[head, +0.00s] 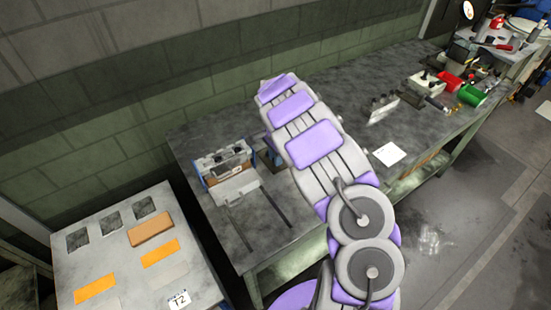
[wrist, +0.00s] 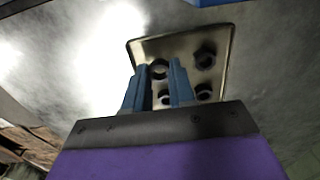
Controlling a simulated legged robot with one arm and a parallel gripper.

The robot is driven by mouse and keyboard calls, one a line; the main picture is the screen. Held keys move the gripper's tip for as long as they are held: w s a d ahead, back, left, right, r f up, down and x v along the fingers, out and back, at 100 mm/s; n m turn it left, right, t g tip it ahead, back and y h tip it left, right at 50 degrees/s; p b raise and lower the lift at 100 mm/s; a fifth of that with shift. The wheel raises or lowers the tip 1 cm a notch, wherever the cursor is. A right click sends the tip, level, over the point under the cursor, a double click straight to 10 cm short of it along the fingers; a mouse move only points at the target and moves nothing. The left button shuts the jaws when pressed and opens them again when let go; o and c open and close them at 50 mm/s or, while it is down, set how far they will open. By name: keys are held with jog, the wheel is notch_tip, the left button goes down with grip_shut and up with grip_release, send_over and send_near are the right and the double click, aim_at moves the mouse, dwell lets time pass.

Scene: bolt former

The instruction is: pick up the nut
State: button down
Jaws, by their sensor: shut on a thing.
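In the wrist view, my gripper (wrist: 160,68) has two blue fingers pointing into a shallow metal tray (wrist: 185,38). A dark ring-shaped nut (wrist: 160,70) sits between the fingertips, and the fingers are shut on it. Another nut (wrist: 205,56) lies to the right in the tray. A further nut (wrist: 204,92) lies nearer, to the right of the right finger. Another dark round piece shows between the fingers, partly hidden. I cannot tell whether the held nut is clear of the tray. In the head view, my arm mostly hides the gripper and tray.
The long dark workbench (head: 340,85) runs along the wall. A bolt former fixture (head: 228,170) stands to the left of my arm. A white paper (head: 389,154) and tools with red and green spools lie to the right. A grey side table (head: 105,270) holds a brown block (head: 150,229).

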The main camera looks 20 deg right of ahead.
jog(key=shift+s+r+p, duration=0.2)
jog(key=shift+s+r, duration=0.1)
jog(key=shift+r, duration=0.3)
jog(key=shift+s+r+p, duration=0.15)
jog(key=shift+s+r, duration=0.15)
jog(key=shift+r, duration=0.25)
jog(key=shift+s+r, duration=0.1)
jog(key=shift+s, duration=0.2)
jog(key=shift+s+d+r+p, duration=0.25)
jog(key=shift+s+p, duration=0.15)
jog(key=shift+s, duration=1.95)
jog(key=shift+s+d+r+p, duration=0.15)
jog(key=shift+s+d+p, duration=0.2)
jog(key=shift+s, duration=2.05)
jog(key=shift+s+d+r+p, duration=0.2)
jog(key=shift+s+p, duration=0.25)
jog(key=shift+s, duration=1.9)
jog(key=shift+w+a, duration=0.1)
jog(key=shift+a, duration=0.05)
